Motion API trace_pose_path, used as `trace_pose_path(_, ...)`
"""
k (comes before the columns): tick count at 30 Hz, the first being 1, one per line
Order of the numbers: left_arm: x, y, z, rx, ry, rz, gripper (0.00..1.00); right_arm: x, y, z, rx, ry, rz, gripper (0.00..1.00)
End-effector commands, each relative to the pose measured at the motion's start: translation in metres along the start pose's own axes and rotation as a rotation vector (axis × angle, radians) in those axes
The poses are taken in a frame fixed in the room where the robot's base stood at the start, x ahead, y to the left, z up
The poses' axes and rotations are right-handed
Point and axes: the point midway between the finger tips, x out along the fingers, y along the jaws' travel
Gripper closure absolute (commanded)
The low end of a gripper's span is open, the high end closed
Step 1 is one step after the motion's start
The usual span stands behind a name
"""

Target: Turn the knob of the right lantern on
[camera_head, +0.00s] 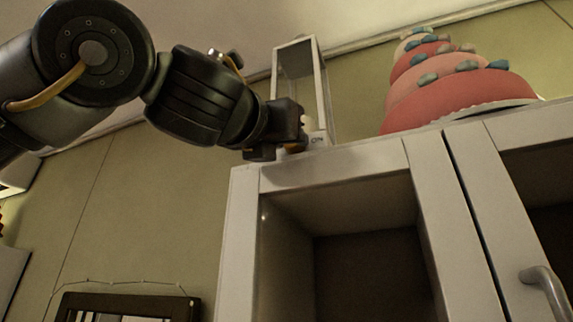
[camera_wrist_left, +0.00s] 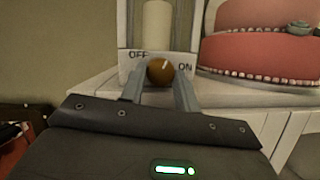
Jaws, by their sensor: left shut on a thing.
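A white lantern (camera_head: 322,95) with an open frame stands on top of the white cabinet in the head view. Its base (camera_wrist_left: 187,58) in the left wrist view carries the words OFF at left and ON at right, with a pale candle (camera_wrist_left: 157,25) above. A round brown knob (camera_wrist_left: 159,73) sits between the words. Its white mark points up and slightly right, toward ON. My left gripper (camera_wrist_left: 160,88) is shut on the knob, one finger on each side. In the head view my left gripper (camera_head: 290,145) is at the lantern's base and hides the knob partly. My right gripper is not in view.
A tiered pink and red cake (camera_head: 455,90) stands on the cabinet right of the lantern. The cabinet (camera_head: 330,177) has framed doors and a grey handle (camera_head: 545,285). A dark frame (camera_head: 130,305) is at lower left. No second lantern shows.

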Motion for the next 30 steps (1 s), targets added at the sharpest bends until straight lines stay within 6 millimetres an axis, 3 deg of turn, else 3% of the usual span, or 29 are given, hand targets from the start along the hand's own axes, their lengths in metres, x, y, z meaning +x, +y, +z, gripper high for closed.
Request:
trace_pose_path(13,-0.0003,0.0025,0.0021,0.216,0.009,-0.088,0.92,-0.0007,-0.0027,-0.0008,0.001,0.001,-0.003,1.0)
trace_pose_path(30,-0.0003,0.0026,0.0022,0.251,0.011,-0.102,0.92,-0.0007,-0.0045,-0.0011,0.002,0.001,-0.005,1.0)
